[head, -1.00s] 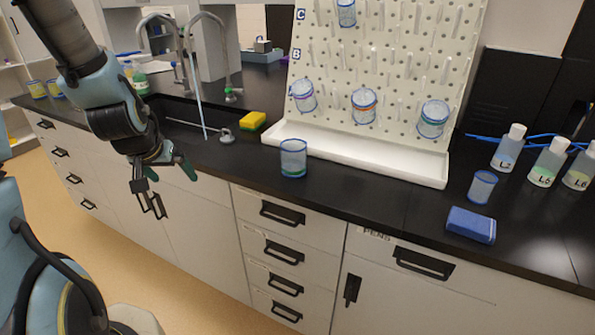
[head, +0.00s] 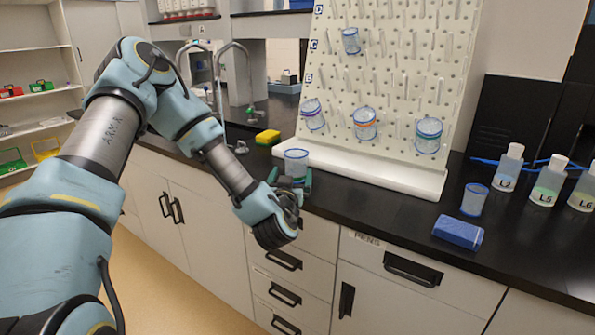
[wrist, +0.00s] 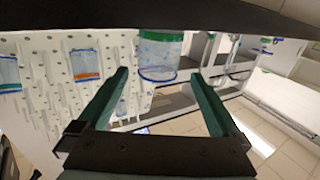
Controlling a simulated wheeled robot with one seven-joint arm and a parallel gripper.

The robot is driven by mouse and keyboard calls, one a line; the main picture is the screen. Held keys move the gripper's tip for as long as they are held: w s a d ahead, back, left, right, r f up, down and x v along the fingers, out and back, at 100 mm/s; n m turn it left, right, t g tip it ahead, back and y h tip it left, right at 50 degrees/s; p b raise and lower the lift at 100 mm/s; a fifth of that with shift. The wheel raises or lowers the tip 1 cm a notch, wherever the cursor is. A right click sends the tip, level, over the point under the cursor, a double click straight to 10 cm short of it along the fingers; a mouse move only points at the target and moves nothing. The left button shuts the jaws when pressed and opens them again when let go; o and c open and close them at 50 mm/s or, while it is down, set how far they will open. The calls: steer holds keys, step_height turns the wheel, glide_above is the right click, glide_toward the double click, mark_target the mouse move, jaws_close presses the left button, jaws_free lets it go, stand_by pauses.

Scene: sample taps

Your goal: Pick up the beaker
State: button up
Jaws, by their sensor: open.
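The peg board (head: 390,60) holds several beakers. A yellow sponge (head: 268,137) lies behind left. To the right stand another small beaker (head: 474,199), a blue box (head: 458,234) and several labelled bottles (head: 508,167). Drawer handles (head: 284,260) stick out below the counter.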

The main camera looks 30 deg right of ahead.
mark_target(296, 162)
steer(key=p+x, duration=0.3)
steer(key=x, duration=0.5)
steer(key=shift+w+d+f+p, duration=0.15)
steer(key=shift+w+d+p, duration=0.1)
steer(key=shift+d+p, duration=0.05)
steer(key=c, duration=1.3)
steer(key=shift+r+b, duration=1.4)
steer(key=shift+r, duration=3.6)
